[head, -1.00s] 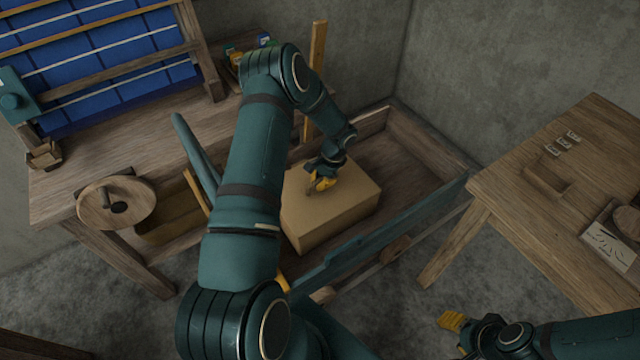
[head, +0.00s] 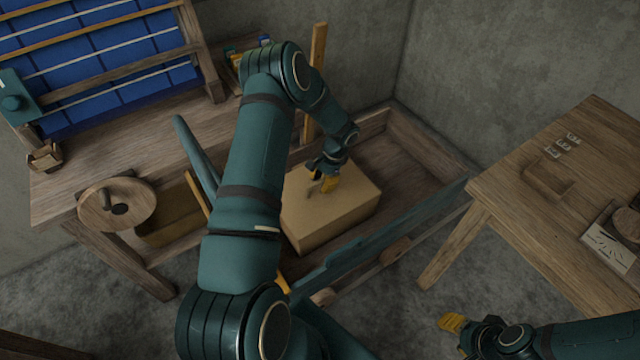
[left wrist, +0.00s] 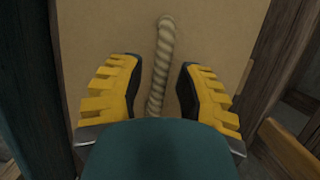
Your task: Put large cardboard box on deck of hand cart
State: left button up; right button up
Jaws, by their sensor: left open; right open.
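The large cardboard box (head: 335,216) sits inside the wooden, low-walled hand cart (head: 425,154), towards its left end. A rope handle (left wrist: 164,58) runs along the box top in the left wrist view. My left gripper (head: 327,183) is just above the box top. In the left wrist view its yellow fingers (left wrist: 157,88) are open, one on each side of the rope, with nothing clamped between them. The lower part of the rope is hidden by the gripper body. My right gripper (head: 452,322) is open and empty, low at the bottom right, away from the box.
A loom bench (head: 120,150) with a round wooden wheel (head: 117,203) stands at the left. A wooden table (head: 560,190) stands at the right. A blue-green side board (head: 380,245) edges the cart's front. The cart's right part is empty.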

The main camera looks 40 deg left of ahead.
pick_arm(q)
jog(key=p+v, duration=0.1)
jog(key=v, duration=0.9)
jog(key=shift+w+r+p, duration=0.1)
jog(key=shift+r+p, duration=0.15)
jog(key=shift+p, duration=0.05)
jog(key=s+d+f+h, duration=0.1)
jog(key=s+d+f, duration=0.1)
jog(key=d, duration=0.4)
jog(key=s+d+f+t+h, duration=0.1)
jog(key=s+d+f+h, duration=0.1)
jog(key=d, duration=0.5)
jog(key=s+d+f+n+t+h, duration=0.1)
jog(key=s+d+f, duration=0.1)
jog(key=d, duration=0.5)
jog(key=s+d+n+t+h, duration=0.1)
jog(key=s+d+n+t, duration=0.2)
jog(key=s+d, duration=0.6)
jog(key=s, duration=0.3)
jog(key=shift+d+r+n, duration=0.3)
jog(key=shift+d+n, duration=0.05)
jog(key=shift+n, duration=0.05)
